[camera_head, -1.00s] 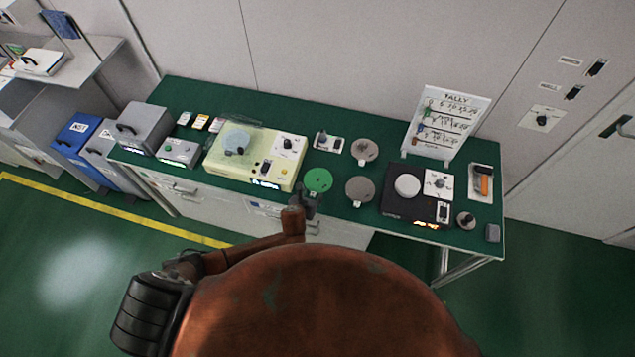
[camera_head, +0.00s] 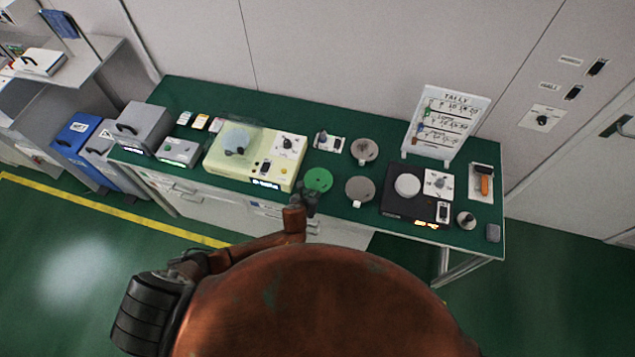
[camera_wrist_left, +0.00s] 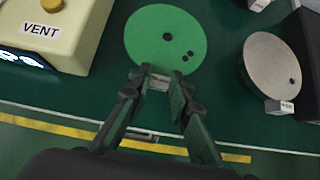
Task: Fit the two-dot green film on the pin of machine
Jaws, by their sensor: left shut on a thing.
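The green film (camera_head: 318,179) is a round disc with a centre hole and two dark dots near its edge, seen clearly in the left wrist view (camera_wrist_left: 155,32). It has a small pale tab on its near edge. My left gripper (camera_wrist_left: 158,84) is shut on this tab, with the disc lying ahead of the fingertips. In the head view the left gripper (camera_head: 309,197) is at the table's front edge. I cannot tell whether the disc touches the table. A cream machine (camera_head: 281,171) with a clear cover stands left of it, a black machine (camera_head: 398,206) right. My right gripper is not in view.
Two grey discs with tabs, one behind (camera_head: 364,149) and one in front (camera_head: 360,188), lie right of the green film. A tally board (camera_head: 445,124) stands at the back. Grey boxes (camera_head: 146,127) stand at the table's left end.

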